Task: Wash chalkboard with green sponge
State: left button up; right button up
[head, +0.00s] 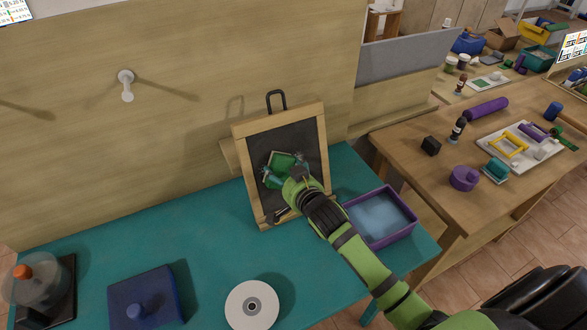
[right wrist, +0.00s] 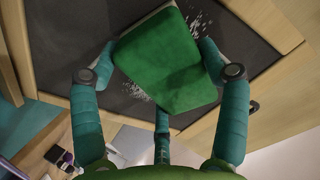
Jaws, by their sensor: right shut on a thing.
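The chalkboard (head: 304,136) is a dark panel in a light wood frame, leaning upright near the wooden wall at the back of the teal table. My right gripper (head: 284,172) is in front of the panel, shut on the green sponge (head: 281,159). In the right wrist view the green sponge (right wrist: 168,62) sits between the fingers, close to the dark panel (right wrist: 65,35); I cannot tell whether it touches. White chalk specks (right wrist: 201,22) show around the sponge. The panel behind the sponge is hidden. My left gripper is not in view.
A purple tub (head: 413,217) with bluish water stands right of the board, beside my right arm. A white disc (head: 238,312), a blue knobbed block (head: 163,283) and a clear domed item (head: 35,289) stand at the front. The teal table's left middle (head: 165,235) is clear.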

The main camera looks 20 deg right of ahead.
jog(key=shift+a, duration=2.1)
jog(key=shift+s, duration=0.1)
jog(key=shift+s+r+p, duration=0.3)
jog(key=shift+s+p, duration=0.1)
jog(key=shift+p, duration=0.4)
jog(key=shift+p+v, duration=1.75)
jog(key=shift+v, duration=0.7)
jog(key=shift+d+f, duration=0.1)
jog(key=shift+f, duration=0.05)
jog(key=shift+s, duration=0.1)
